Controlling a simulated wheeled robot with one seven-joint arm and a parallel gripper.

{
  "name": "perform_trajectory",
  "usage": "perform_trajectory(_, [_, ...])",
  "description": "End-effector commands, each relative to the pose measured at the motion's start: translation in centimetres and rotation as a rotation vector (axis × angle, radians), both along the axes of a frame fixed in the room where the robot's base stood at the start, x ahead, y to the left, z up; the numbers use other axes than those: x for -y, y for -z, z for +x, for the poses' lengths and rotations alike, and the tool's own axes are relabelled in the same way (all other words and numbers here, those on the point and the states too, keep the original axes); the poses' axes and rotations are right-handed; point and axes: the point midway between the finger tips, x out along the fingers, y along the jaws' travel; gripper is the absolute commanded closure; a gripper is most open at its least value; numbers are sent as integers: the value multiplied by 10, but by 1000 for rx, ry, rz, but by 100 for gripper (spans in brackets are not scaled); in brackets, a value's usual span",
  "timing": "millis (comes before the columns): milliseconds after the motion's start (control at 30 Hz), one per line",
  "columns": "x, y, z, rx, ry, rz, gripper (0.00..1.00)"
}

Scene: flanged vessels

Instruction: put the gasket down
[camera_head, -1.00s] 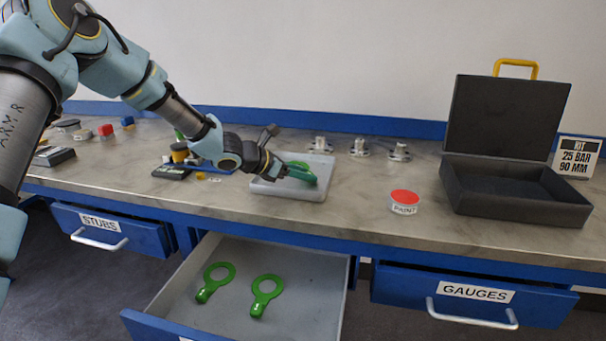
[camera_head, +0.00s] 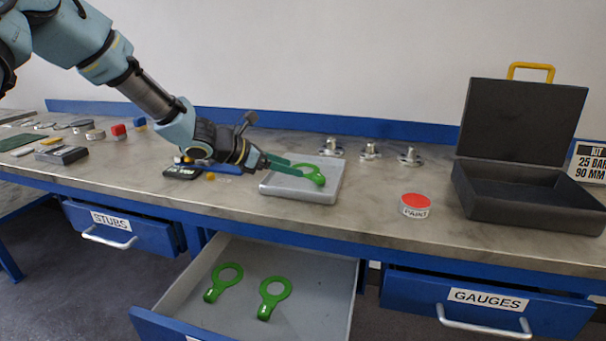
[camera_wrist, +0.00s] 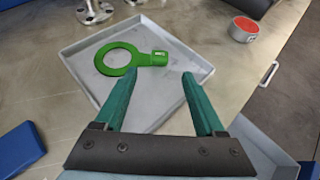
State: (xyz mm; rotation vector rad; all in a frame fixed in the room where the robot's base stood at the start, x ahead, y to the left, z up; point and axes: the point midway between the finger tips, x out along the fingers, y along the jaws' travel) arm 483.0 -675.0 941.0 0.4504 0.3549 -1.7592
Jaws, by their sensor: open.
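A green ring-shaped gasket (camera_head: 311,180) with a labelled tab lies in a shallow grey tray (camera_head: 326,196) on the bench. In the wrist view the gasket (camera_wrist: 121,58) lies flat on the tray (camera_wrist: 82,39), with its tab toward the right. My gripper (camera_head: 296,168) is at the tray, and in the wrist view its two green fingers (camera_wrist: 160,76) are apart with nothing between them. The gasket's tab is just beyond the fingertips.
An open drawer (camera_head: 345,285) below the tray holds two more green ring-shaped pieces (camera_head: 271,297). Metal flanged fittings (camera_head: 370,151) stand behind. Bench between tray and tin is clear.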

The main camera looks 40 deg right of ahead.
Motion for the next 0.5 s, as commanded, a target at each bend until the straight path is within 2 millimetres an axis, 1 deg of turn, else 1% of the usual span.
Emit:
perform_trajectory(33, [-8,-4,3,2,-4,1,28])
perform_trajectory(100, [-15,-8,4,2,-1,0,28])
perform_trajectory(200, [-23,-13,6,1,-2,0,28])
perform_trajectory(333, [-27,-15,6,-1,0,0,28])
perform_trajectory(500, [-27,-15,6,0,0,1,28])
